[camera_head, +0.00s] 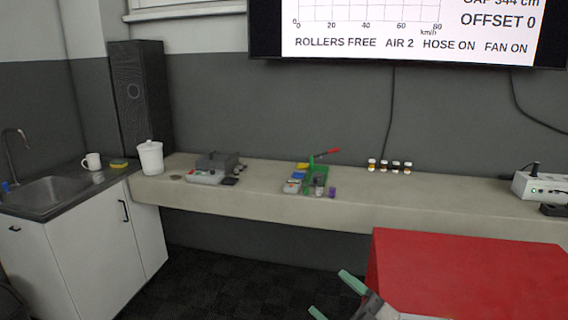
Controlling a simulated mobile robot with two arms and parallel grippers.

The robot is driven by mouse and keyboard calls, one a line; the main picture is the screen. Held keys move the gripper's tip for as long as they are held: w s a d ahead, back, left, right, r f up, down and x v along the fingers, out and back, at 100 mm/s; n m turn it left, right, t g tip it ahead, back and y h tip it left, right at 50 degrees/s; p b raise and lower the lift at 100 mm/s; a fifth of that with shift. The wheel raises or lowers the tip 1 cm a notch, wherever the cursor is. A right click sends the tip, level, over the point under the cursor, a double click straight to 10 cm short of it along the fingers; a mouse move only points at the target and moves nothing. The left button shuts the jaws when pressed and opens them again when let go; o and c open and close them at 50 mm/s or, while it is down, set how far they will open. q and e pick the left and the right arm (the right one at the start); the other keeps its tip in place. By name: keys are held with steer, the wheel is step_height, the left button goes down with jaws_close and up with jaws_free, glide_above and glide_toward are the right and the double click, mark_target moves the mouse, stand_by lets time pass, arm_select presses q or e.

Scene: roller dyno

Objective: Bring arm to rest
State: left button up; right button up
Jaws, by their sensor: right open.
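My right gripper (336,297) is at the bottom of the head view, right of the middle. Its two green-tipped fingers are spread wide apart with nothing between them. It is in front of the left edge of a red surface (468,272), with dark floor behind the fingertips. The rest of my right arm is mostly cut off by the bottom edge of the picture. My left gripper does not show.
A long bench (262,190) runs along the back wall. A sink (48,194) is at left. Dark floor (235,275) is clear.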

steer(key=s+d+f+m+h, duration=0.3)
steer(key=d+f+m+h, duration=0.35)
steer(key=m+h, duration=0.2)
steer(key=s+d+f+m+h, duration=0.2)
steer(key=d+f+m+h, duration=0.3)
steer(key=f+m+h, duration=0.4)
steer(key=s+f+n+g, duration=0.1)
steer(key=s+f+g, duration=0.4)
steer(key=s, duration=0.4)
steer(key=s+f+n+g, duration=0.1)
steer(key=s+f+g, duration=0.5)
steer(key=s, duration=0.4)
step_height(320, 180, down, 25)
steer(key=s+d+f+g, duration=0.2)
steer(key=s+d+f, duration=0.1)
steer(key=s+f, duration=1.2)
steer(key=shift+s+d+f, duration=0.15)
steer(key=shift+s+f, duration=0.1)
steer(key=shift+s, duration=0.5)
